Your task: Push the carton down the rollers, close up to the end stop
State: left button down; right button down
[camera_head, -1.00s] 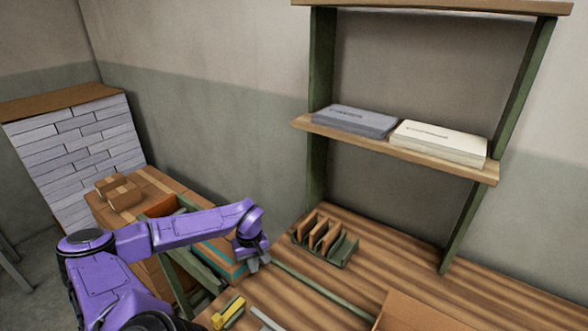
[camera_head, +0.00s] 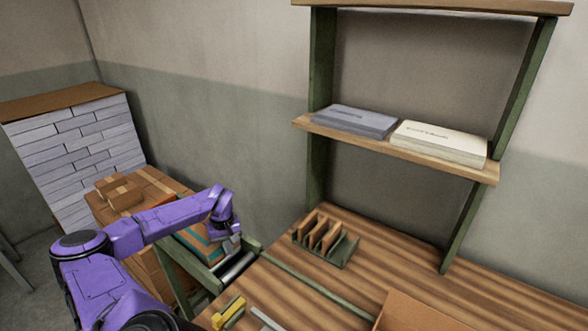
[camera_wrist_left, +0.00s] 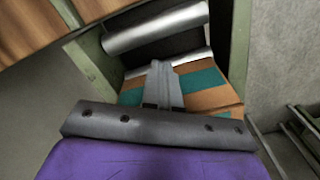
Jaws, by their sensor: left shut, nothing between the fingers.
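The carton (camera_head: 197,247), brown with a teal stripe, sits on the roller track (camera_head: 238,268) left of the workbench. My arm partly covers it. Bare metal rollers show on its right side. My left gripper (camera_head: 230,248) is at the carton's right end, shut with nothing in it. In the left wrist view the shut fingers (camera_wrist_left: 163,85) overlap the carton (camera_wrist_left: 205,82), and bare rollers (camera_wrist_left: 155,27) lie beyond it. I cannot tell whether the fingers touch it. The end stop cannot be made out. My right gripper is not in view.
The wooden workbench (camera_head: 340,285) holds a green rack (camera_head: 325,242), a yellow tool (camera_head: 228,312) and an open cardboard box (camera_head: 412,312). Small boxes (camera_head: 120,192) lie on larger cartons behind the track. A shelf (camera_head: 400,148) with paper stacks stands above the bench.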

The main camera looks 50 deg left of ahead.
pick_arm(q)
jog(key=shift+s+a, duration=0.1)
jog(key=shift+a, duration=0.25)
jog(key=shift+w+d, duration=0.15)
jog(key=shift+d, duration=0.5)
jog(key=shift+w+d, duration=0.15)
jog(key=shift+d, duration=0.45)
notch_tip(320, 180, up, 12)
dwell(0.5)
